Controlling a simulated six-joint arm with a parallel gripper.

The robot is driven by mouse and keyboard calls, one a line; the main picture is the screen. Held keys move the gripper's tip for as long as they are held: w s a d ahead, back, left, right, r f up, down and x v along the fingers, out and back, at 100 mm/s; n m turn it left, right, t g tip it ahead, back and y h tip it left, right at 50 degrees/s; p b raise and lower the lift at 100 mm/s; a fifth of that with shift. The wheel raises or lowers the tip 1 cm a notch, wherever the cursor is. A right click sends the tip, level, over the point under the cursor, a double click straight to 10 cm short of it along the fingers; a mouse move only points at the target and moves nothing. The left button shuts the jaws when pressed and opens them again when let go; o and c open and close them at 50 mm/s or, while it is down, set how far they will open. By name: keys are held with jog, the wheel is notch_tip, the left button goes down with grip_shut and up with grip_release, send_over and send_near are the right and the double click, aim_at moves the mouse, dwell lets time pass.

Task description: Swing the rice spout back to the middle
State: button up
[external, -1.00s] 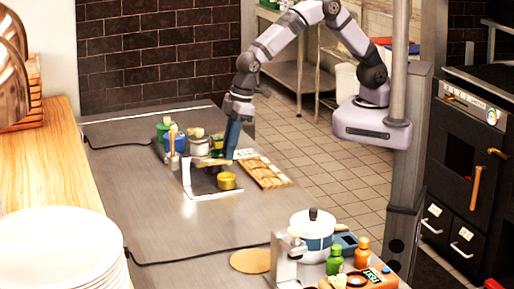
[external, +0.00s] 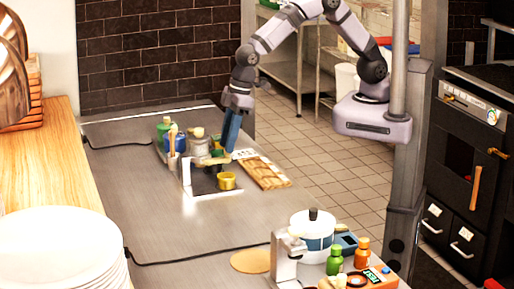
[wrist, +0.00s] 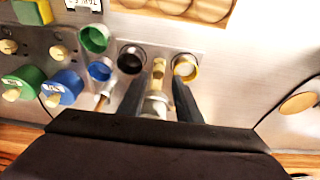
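The brass rice spout (wrist: 158,72) points away from a metal-and-glass dispenser (wrist: 155,106) in the wrist view, between a black cup (wrist: 131,58) and a yellow cup (wrist: 186,67). It lies nearer the middle of that gap than either cup. In the external view the dispenser (external: 199,147) stands on the steel counter, with the yellow cup (external: 227,181) in front. My gripper (wrist: 157,88) is open, its two dark fingers on either side of the spout with gaps showing. In the external view my gripper (external: 229,150) points down just right of the dispenser.
A blue cup (wrist: 100,70) and a green cup (wrist: 93,38) stand left of the black cup. Green (wrist: 25,84) and blue (wrist: 64,87) pots stand further left. A wooden board (external: 262,172) lies right of the station.

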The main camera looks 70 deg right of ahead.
jog(key=shift+r+p, duration=1.4)
jog(key=shift+r, duration=0.65)
jog(key=shift+s+d+f, duration=0.15)
jog(key=shift+d+f, duration=0.05)
jog(key=s+d+f+g+h, duration=0.1)
jog(key=s+d+f+h, duration=0.15)
jog(key=s+d, duration=0.35)
jog(key=s+d+f+g+h, duration=0.15)
jog(key=s+d+f, duration=0.3)
jog(key=d, duration=0.45)
jog(key=d+r+m+y, duration=0.1)
jog(key=d+r+m, duration=0.2)
jog(key=d, duration=0.8)
jog(key=d+r+m+y+b, duration=0.1)
jog(key=d+r+m, duration=0.1)
jog(key=d+m, duration=0.4)
jog(key=d, duration=0.5)
jog(key=shift+s+d+r, duration=0.3)
jog(key=shift+s+r, duration=0.05)
jog(key=shift+r, duration=0.05)
